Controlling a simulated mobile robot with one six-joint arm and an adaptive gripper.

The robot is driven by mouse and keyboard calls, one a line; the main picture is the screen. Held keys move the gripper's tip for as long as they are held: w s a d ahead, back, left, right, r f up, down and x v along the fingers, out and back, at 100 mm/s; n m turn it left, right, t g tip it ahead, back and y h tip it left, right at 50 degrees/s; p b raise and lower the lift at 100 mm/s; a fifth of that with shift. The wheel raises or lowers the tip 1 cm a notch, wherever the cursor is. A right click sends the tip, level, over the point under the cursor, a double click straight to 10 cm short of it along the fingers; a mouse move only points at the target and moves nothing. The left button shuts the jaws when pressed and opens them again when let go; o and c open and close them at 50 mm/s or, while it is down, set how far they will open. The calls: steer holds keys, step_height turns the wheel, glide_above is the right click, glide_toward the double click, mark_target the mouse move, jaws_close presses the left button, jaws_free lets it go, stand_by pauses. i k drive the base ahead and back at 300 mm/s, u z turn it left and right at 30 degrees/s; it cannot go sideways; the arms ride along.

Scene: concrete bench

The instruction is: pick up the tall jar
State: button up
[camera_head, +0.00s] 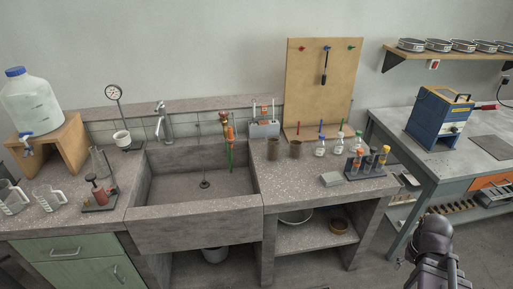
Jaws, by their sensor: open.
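My gripper (438,277) is at the lower right, in front of the bench and well apart from both jars. It is open and nothing shows in it. Its fingertips are cut off by the lower picture edge.
Small clear bottles (320,147) and a rack of vials (367,163) stand right of the jars. The stone sink (195,235) is to the left. A pegboard (318,85) stands behind. A blue machine (437,118) is on the right table.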

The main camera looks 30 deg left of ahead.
mark_target(274, 140)
steer(key=u, duration=0.75)
steer(key=i, duration=0.95)
steer(key=u, duration=0.5)
